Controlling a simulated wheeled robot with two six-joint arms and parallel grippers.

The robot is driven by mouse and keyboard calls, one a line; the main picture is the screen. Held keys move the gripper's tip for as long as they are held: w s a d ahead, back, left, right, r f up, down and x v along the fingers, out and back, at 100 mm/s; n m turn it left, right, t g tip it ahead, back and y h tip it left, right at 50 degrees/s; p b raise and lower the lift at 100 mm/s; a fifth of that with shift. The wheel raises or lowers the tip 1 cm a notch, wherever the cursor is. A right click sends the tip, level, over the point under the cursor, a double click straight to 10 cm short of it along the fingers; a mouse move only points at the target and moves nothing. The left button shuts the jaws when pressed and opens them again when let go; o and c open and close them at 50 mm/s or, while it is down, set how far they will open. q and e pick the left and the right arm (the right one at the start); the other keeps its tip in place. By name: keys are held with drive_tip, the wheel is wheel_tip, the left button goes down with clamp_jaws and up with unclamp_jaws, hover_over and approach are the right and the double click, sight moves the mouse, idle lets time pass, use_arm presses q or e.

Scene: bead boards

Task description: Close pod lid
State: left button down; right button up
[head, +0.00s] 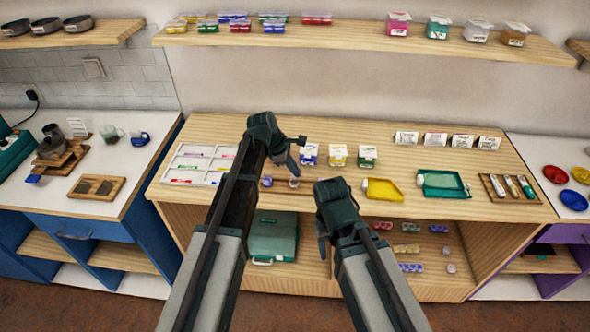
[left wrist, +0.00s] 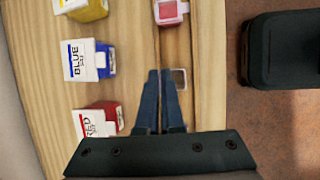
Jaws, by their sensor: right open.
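In the head view two small pods lie near the front edge of the wooden counter, one bluish-purple (head: 266,181) and one pinkish (head: 294,183). I cannot tell whether that piece is a lid or a pod. My left gripper (head: 296,154) hangs over the counter, its fingers close together with a narrow gap and nothing seen between them. My right gripper (head: 324,235) is open, low before the counter front.
Blue (head: 309,155), yellow (head: 338,156) and green (head: 368,157) boxes stand behind the pods. A white tray (head: 196,165) lies left, a yellow dustpan-like tray (head: 384,190) and a green tray (head: 443,184) right. A green case (head: 273,237) sits on the lower shelf.

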use_arm(q)
drive_tip(key=shift+s, duration=0.1)
drive_tip(key=shift+s+f+t+b, duration=0.2)
drive_tip(key=shift+s+t+b, duration=0.1)
drive_tip(key=shift+t+b, duration=0.1)
drive_tip(key=t+b, duration=0.1)
drive_tip(key=b, duration=0.1)
drive_tip(key=s+f+m+t+b, duration=0.1)
drive_tip(key=t, duration=0.1)
drive_tip(key=shift+s+t+b, duration=0.2)
drive_tip(key=shift+t+b, duration=0.1)
drive_tip(key=shift+b, duration=0.05)
drive_tip(key=shift+r, duration=0.1)
drive_tip(key=shift+w+r+t, duration=0.15)
drive_tip(key=shift+r+t, duration=0.05)
drive_tip(key=shift+t, duration=0.3)
drive_tip(key=c, duration=1)
unclamp_jaws()
drive_tip(key=shift+c, duration=0.2)
